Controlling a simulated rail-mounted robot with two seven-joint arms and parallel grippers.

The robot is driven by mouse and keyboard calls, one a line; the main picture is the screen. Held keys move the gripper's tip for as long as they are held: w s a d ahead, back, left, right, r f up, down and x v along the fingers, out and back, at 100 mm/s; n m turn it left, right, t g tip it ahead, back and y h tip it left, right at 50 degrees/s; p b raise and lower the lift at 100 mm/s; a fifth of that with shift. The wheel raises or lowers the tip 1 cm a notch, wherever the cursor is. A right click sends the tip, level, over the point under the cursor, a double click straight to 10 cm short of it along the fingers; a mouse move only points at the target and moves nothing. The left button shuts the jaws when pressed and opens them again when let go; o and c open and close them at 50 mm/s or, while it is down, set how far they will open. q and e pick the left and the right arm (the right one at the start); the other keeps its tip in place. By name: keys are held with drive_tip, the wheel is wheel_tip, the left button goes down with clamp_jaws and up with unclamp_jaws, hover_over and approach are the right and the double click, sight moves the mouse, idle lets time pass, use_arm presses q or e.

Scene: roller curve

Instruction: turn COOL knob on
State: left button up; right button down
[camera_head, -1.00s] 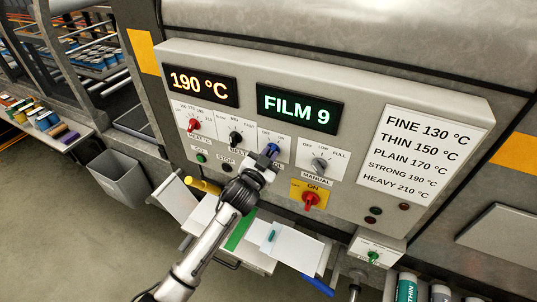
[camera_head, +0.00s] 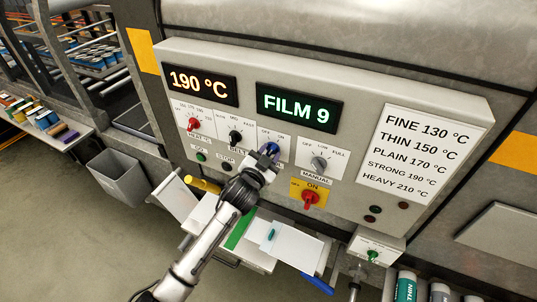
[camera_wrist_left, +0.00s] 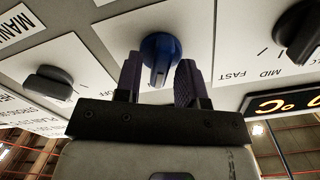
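The COOL knob (camera_head: 271,148) is the blue knob on the grey control panel, under the FILM 9 display, with OFF and ON marks above it. My left gripper (camera_head: 265,157) is right in front of it and hides its lower part and most of its label. In the left wrist view the blue knob (camera_wrist_left: 160,50) lies between the tips of the two dark fingers of the left gripper (camera_wrist_left: 158,80). The fingers are apart, one on each side of the knob's ridge, with gaps showing. The knob's exact setting is hard to tell. My right gripper is not in view.
A black knob (camera_head: 236,137) sits left of the blue one and a grey MANUAL knob (camera_head: 319,164) to its right, both close by. A red knob (camera_head: 311,199) on a yellow plate is below right. White shelves (camera_head: 292,247) with papers stick out below the panel.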

use_arm(q)
drive_tip(key=shift+o, duration=0.4)
drive_tip(key=shift+s+a, duration=0.15)
drive_tip(key=shift+s, duration=0.05)
drive_tip(key=b+v, duration=0.2)
drive_tip(key=v, duration=1.1)
drive_tip(key=shift+s, duration=0.15)
drive_tip(key=shift+a, duration=0.1)
